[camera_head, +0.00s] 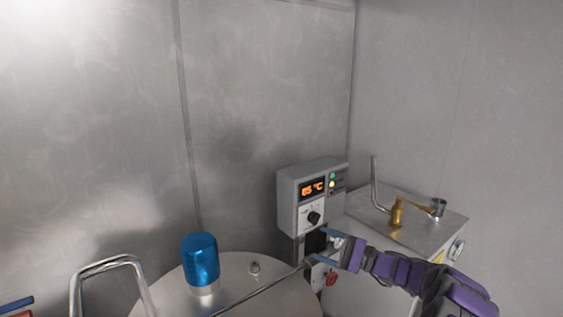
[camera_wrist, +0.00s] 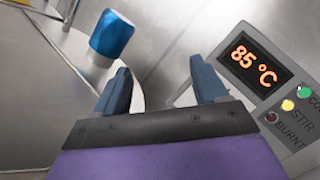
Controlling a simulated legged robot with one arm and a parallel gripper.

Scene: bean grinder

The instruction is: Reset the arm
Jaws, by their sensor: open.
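My gripper (camera_head: 324,246) is at the end of my purple arm, in front of the lower part of the control box (camera_head: 313,195). In the wrist view its two blue-grey fingers (camera_wrist: 163,90) are spread apart with nothing between them. The control box has an orange display reading 85 °C, a black dial and small lights; its display also shows at the right of the wrist view (camera_wrist: 256,62). My arm comes in from the lower right of the head view.
A round metal lid (camera_head: 240,275) with a blue cylinder (camera_head: 201,260) on it stands at lower left. A bent metal handle (camera_head: 105,265) is left of it. A metal cabinet (camera_head: 360,212) with brass fittings (camera_head: 396,212) stands at right. Metal walls close off the back.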

